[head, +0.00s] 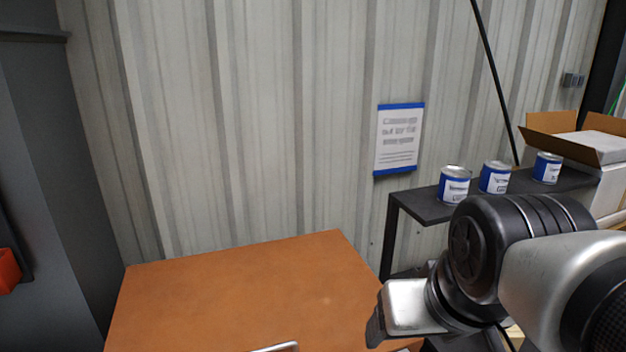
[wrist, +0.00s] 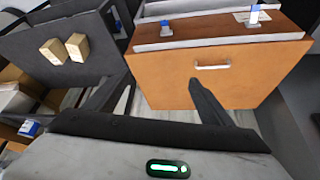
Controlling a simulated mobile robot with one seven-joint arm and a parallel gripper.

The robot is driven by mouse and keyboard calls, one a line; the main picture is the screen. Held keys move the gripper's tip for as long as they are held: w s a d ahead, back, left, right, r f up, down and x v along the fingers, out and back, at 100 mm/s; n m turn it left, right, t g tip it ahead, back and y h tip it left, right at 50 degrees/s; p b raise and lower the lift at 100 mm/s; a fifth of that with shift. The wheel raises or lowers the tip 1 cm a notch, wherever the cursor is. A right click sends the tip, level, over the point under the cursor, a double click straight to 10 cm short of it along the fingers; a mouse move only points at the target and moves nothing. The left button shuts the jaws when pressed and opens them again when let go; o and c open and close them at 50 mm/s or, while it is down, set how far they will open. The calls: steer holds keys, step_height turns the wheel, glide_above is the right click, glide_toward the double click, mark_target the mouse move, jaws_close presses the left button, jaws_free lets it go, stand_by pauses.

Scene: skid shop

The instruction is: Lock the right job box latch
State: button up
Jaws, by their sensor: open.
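The orange job box lid (head: 235,290) shows at the bottom of the head view, with part of a pale handle (head: 275,347) at its near edge. In the wrist view the lid (wrist: 165,85) carries the handle (wrist: 212,67), and the picture is turned round, with the shelf side at left. Two small blue-and-silver latches show beyond the lid: the one on the shelf side, likely the right latch (wrist: 165,27), and the other (wrist: 254,15). Whether either is locked is unclear. My gripper (wrist: 160,80) is open and empty over the lid, apart from the latches.
A dark shelf (head: 418,207) at right bears blue-and-white cans (head: 455,186) and an open carton (head: 565,125). Two small tan blocks (wrist: 64,49) sit on a grey surface in the wrist view. A dark cabinet (head: 40,170) stands at left, a corrugated wall (head: 270,130) behind.

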steer(key=w+f+b, duration=0.2)
steer(key=f, duration=0.3)
steer(key=w+f+n+g+b, duration=0.1)
steer(key=w+f+b, duration=0.2)
steer(key=f, duration=0.1)
steer(key=w+f+g+b, duration=0.1)
steer(key=w+f+b, duration=0.2)
steer(key=f, duration=0.2)
steer(key=shift+w+d+f+n, duration=0.1)
steer(key=shift+f+n, duration=0.2)
steer(key=shift+n, duration=0.1)
steer(key=c, duration=1.8)
steer(key=w+f+b, duration=0.1)
steer(key=f, duration=0.3)
steer(key=w+f+n+g+b, duration=0.1)
steer(key=w+f+b, duration=0.1)
steer(key=f, duration=0.2)
steer(key=w+f+g+b, duration=0.1)
steer(key=w+f+b, duration=0.1)
steer(key=f, duration=0.3)
steer(key=shift+w+a+n, duration=0.25)
steer(key=shift+n, duration=0.05)
jaws_close()
